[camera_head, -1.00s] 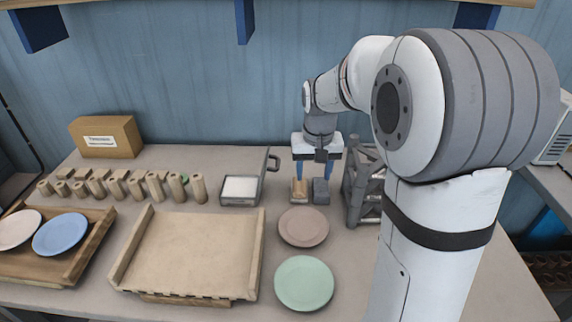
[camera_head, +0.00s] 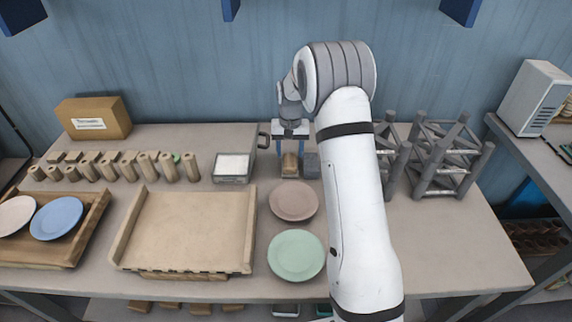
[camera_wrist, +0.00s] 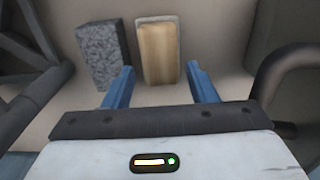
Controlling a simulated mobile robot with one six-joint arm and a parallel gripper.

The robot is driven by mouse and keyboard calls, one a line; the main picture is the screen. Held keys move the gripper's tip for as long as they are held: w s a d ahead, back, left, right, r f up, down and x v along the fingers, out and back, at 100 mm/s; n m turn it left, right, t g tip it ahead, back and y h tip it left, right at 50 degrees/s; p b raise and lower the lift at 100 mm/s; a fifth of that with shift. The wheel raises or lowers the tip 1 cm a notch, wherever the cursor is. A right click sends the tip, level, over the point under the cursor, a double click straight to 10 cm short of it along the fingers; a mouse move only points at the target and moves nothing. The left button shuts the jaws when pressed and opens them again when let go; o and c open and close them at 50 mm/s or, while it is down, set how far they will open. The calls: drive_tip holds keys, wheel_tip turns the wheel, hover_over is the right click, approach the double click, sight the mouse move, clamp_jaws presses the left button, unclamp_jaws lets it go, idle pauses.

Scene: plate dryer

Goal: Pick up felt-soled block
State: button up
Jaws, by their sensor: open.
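A wooden block (camera_head: 289,166) with a pale layer along its base stands at the back of the table. It looks like the felt-soled block and also shows in the wrist view (camera_wrist: 158,52). A speckled grey block (camera_wrist: 103,54) stands just left of it there, and right of it in the head view (camera_head: 311,166). My gripper (camera_head: 291,147) is open and points down at the wooden block. In the wrist view its blue fingers (camera_wrist: 158,74) are spread to either side of the wooden block's near end. I cannot tell how far they are above the table.
A grey rack (camera_head: 437,160) stands right of the blocks, and a handled tray (camera_head: 232,179) stands left. A brown plate (camera_head: 294,201) and a green plate (camera_head: 296,255) lie in front. A wooden board (camera_head: 190,228) and several wooden pegs are further left.

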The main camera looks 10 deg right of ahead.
sight(290, 159)
wheel_tip(290, 159, down, 4)
drive_tip(key=shift+s+f+p, duration=0.1)
drive_tip(key=shift+f+p, duration=0.05)
drive_tip(key=shift+p, duration=0.3)
drive_tip(key=shift+c, duration=0.3)
drive_tip(key=c, duration=0.7)
wheel_tip(290, 159, up, 10)
drive_tip(key=shift+r+b, duration=0.1)
drive_tip(key=shift+b, duration=0.65)
drive_tip(key=o, duration=0.5)
drive_tip(key=c, duration=0.8)
drive_tip(key=shift+s+a, duration=0.1)
